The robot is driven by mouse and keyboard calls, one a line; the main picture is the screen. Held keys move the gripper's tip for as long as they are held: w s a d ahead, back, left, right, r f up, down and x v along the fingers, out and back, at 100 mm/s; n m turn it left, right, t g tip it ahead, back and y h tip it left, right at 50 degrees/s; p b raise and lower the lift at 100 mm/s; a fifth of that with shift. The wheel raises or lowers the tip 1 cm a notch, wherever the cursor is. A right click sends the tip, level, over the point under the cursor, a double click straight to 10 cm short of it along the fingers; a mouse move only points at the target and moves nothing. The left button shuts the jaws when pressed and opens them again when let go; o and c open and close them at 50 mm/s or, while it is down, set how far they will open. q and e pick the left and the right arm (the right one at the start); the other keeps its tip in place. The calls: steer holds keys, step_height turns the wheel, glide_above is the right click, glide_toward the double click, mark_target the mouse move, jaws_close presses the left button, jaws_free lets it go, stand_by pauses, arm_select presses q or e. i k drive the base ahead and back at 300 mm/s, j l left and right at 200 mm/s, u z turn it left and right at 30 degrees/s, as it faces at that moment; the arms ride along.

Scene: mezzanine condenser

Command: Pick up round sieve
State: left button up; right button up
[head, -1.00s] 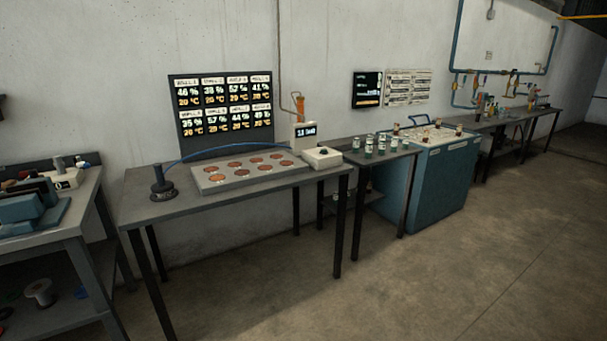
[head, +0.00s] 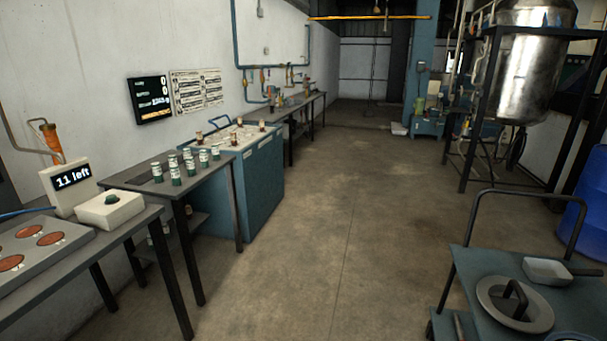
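A round grey dish-like thing (head: 489,293) with a dark arched handle lies on a teal cart at the lower right of the head view. I cannot tell whether it is the round sieve, as no mesh can be made out. A pale square scoop or pan (head: 545,269) with a dark handle lies behind it on the same cart. Neither of my grippers is in view.
The teal cart (head: 470,259) has a dark push handle. A steel tank (head: 528,75) in a frame and a blue barrel (head: 588,215) stand at right. Benches with vials (head: 175,175) and a teal cabinet (head: 262,185) line the left wall. The middle floor (head: 340,240) is clear.

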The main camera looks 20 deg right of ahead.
mark_target(515, 300)
steer(key=i+l+z, duration=0.1)
steer(key=z, duration=0.4)
steer(key=i+z, duration=0.3)
steer(key=z, duration=0.15)
steer(key=i+j+z, duration=0.1)
steer(key=z, duration=0.4)
steer(key=i+j+z, duration=0.2)
steer(key=z, duration=0.25)
steer(key=i+j+z, duration=0.2)
steer(key=z, duration=0.3)
steer(key=i+j+z, duration=0.15)
steer(key=j+z, duration=0.15)
steer(key=z, duration=0.15)
steer(key=i+j+z, duration=0.2)
steer(key=j+z, duration=0.2)
steer(key=i+j+z, duration=0.2)
steer(key=z, duration=0.15)
steer(key=j+z, duration=0.4)
steer(key=j, duration=0.15)
steer(key=i, duration=0.05)
